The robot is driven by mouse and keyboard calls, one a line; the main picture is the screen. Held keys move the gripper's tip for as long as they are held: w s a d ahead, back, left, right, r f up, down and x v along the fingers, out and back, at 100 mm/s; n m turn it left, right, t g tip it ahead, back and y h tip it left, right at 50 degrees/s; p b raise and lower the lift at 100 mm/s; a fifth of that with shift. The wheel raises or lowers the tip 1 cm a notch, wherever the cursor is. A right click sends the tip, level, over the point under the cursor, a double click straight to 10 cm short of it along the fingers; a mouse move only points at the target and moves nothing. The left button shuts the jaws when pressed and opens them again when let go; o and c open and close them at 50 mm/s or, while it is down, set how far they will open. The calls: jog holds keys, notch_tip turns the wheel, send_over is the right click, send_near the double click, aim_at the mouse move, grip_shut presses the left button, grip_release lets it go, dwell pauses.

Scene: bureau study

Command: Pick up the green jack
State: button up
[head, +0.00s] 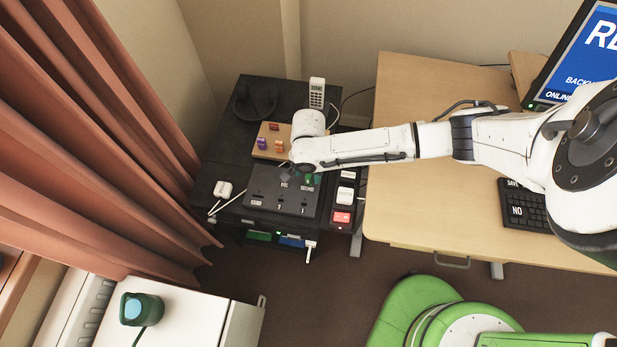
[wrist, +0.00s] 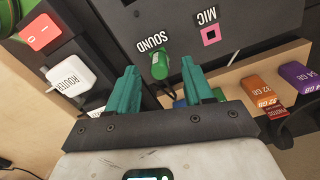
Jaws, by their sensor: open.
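The green jack (wrist: 159,66) is a small green plug with a dark cable, beside the SOUND label on a black panel (wrist: 210,15). In the wrist view it lies between my gripper's (wrist: 158,68) two teal fingers, with space on both sides. The gripper is open and not touching it as far as I can see. In the head view a small green spot by the SOUND label looks like the jack (head: 309,179), just below the end of my arm. My fingers are mostly hidden there. I cannot tell how deep the jack sits in its socket.
A wooden block (head: 264,153) with several coloured memory sticks stands behind the panel. A white router plug (wrist: 68,78) and a red switch (wrist: 41,32) are to the side. A white phone (head: 317,92) stands at the back; a curtain (head: 80,130) hangs left.

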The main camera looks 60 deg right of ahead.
jog(key=shift+f, duration=0.95)
grip_shut()
